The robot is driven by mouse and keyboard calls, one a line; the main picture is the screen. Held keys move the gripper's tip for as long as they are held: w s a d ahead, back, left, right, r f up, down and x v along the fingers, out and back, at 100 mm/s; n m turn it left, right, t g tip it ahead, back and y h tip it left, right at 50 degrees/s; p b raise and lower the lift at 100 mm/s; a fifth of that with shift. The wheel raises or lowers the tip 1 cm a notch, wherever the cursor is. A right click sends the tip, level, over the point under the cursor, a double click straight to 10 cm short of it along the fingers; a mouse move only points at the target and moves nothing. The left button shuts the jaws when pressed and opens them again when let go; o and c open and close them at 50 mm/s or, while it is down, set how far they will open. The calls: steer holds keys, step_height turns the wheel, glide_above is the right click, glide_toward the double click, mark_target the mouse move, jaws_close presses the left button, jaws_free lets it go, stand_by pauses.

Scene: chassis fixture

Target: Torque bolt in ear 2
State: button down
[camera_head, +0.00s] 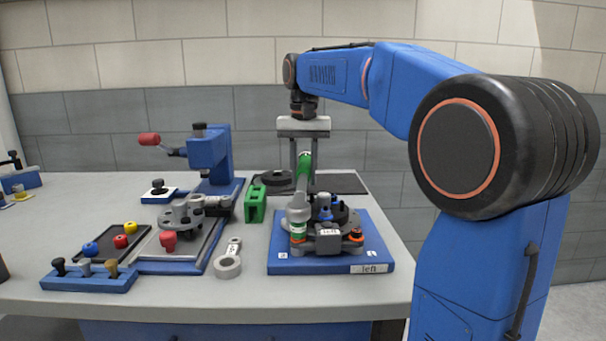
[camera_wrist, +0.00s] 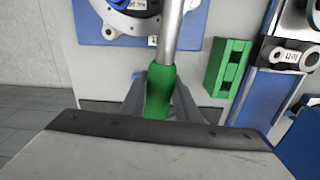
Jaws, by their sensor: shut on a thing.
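My gripper (camera_head: 304,160) is shut on the green handle (camera_wrist: 159,92) of a torque wrench. The wrench's grey shaft (camera_wrist: 171,35) runs down from my fingers, and its grey head (camera_head: 298,213) with a green ring is at the front left of the chassis fixture (camera_head: 275,268). The head appears to be over the front-left ear, beside an orange-collared bolt (camera_head: 298,237); I cannot tell whether it is seated. Another orange-collared bolt (camera_head: 356,235) stands at the fixture's right. The ear numbers are too small to read surely.
A green slotted block (camera_head: 255,204) stands left of the fixture. A grey ring-ended part (camera_head: 228,264) lies near it. Further left are a press with a red knob (camera_head: 149,139), a tray (camera_head: 112,245) of coloured pieces and a blue rack (camera_head: 88,279). The front table edge is clear.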

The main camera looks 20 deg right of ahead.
steer(key=shift+s+d+m, duration=0.6)
steer(key=shift+s+d, duration=0.05)
steer(key=shift+d, duration=0.35)
stand_by(0.5)
steer(key=shift+r, duration=1.2)
stand_by(0.5)
step_height(320, 180, up, 5)
steer(key=shift+f, duration=0.15)
stand_by(0.9)
stand_by(0.4)
